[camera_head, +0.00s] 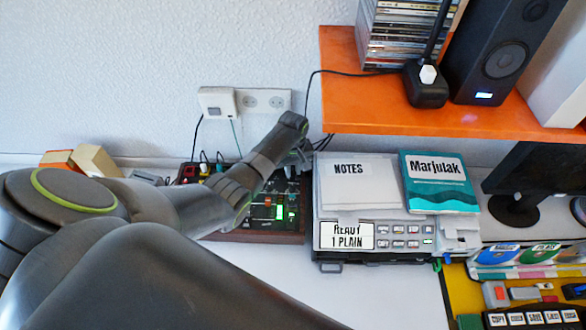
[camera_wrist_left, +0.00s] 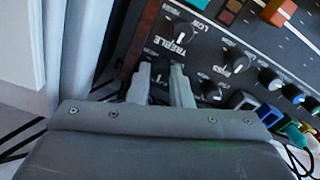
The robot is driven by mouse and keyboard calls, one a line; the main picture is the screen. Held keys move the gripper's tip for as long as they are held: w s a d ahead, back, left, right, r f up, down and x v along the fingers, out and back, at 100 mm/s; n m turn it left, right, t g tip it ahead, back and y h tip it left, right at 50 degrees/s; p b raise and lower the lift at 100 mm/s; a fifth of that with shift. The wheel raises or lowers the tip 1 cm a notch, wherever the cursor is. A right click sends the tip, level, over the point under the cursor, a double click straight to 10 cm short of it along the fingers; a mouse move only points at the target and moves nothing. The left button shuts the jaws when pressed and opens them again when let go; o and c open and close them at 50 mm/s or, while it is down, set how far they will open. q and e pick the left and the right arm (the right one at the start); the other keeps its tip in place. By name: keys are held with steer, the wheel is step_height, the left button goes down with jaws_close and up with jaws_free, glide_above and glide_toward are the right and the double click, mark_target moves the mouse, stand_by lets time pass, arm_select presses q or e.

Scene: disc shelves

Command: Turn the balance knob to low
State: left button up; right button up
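The dark audio mixer (camera_head: 268,212) stands on the white surface against the wall, partly covered by my left arm. My left gripper (camera_head: 303,158) is over its right rear part. In the left wrist view, its two pale fingers (camera_wrist_left: 160,76) point down at the panel on either side of a small dark knob (camera_wrist_left: 160,92). Whether they touch the knob is unclear. Other knobs beside it include the treble knob (camera_wrist_left: 182,38) and one with a white pointer (camera_wrist_left: 212,91). No balance label is readable. My right gripper is out of view.
A grey machine (camera_head: 380,252) with papers marked NOTES and a teal book (camera_head: 439,182) stands close right of the mixer. An orange shelf (camera_head: 370,105) with a speaker (camera_head: 505,55) overhangs behind it. Coloured plugs (camera_wrist_left: 265,115) and cables crowd the mixer's edge.

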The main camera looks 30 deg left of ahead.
arm_select(q)
jaws_close()
steer(key=shift+r+n+p, duration=0.2)
steer(key=shift+n+p, duration=0.45)
steer(key=shift+n, duration=0.15)
steer(key=shift+f+n+p, duration=0.15)
steer(key=shift+n+p, duration=0.15)
steer(key=shift+n, duration=0.5)
steer(key=shift+o, duration=2.4)
jaws_free()
steer(key=shift+o, duration=0.7)
steer(key=shift+w, duration=0.1)
